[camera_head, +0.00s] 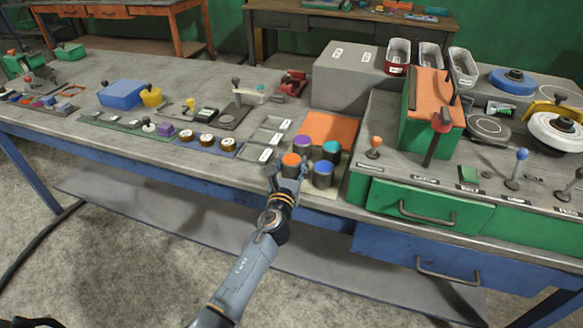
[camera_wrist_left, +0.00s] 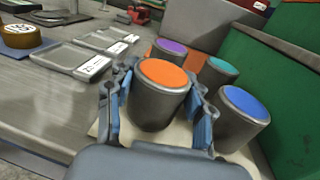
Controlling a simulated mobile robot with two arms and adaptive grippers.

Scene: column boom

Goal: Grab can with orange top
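The can with the orange top (camera_head: 291,160) is dark grey and stands upright at the front left of a group of cans on a pale mat. My left gripper (camera_head: 287,171) reaches it from the front. In the left wrist view the orange-topped can (camera_wrist_left: 160,95) sits between the two spread fingers (camera_wrist_left: 161,105), one on each side. Firm contact with the can is not visible. The purple-topped can (camera_head: 302,145), teal-topped can (camera_head: 331,150) and blue-topped can (camera_head: 323,173) stand close by. The blue-topped one is just right of my right-hand finger. My right gripper is not in view.
An orange panel (camera_head: 330,129) lies behind the cans. Grey labelled trays (camera_head: 265,138) are to their left. A green drawer unit (camera_head: 425,208) with levers stands close on the right. The table's front edge is just before the cans.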

